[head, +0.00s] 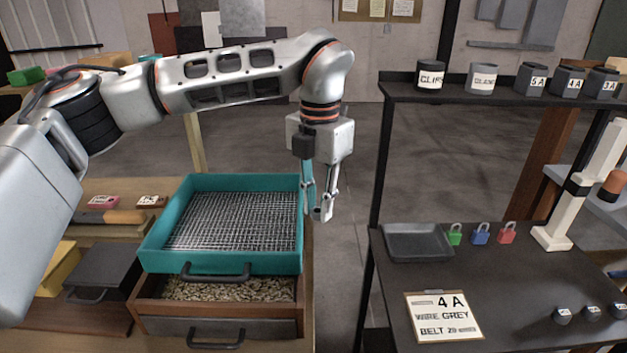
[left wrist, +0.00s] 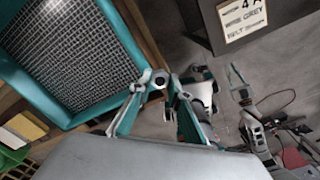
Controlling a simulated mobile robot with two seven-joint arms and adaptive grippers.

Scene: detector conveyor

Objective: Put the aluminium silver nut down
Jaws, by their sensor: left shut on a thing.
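My left gripper (head: 319,213) points down beside the right front edge of the teal sieve tray (head: 171,213). In the left wrist view the fingertips (left wrist: 159,81) are closed around a small silver nut (left wrist: 158,83). The nut is held in the air, apart from any surface. My right gripper is outside the head view. In the left wrist view a silver, jawed shape (left wrist: 242,92) may be it, but its state is unclear.
Below the sieve is a wooden drawer box (head: 300,318) of pale chips. Right of a floor gap stands a dark table (head: 377,285) with a shallow black tray (head: 418,243), green, blue and red padlocks, and a "4A wire grey" card (head: 443,316). A shelf post (head: 382,170) rises nearby.

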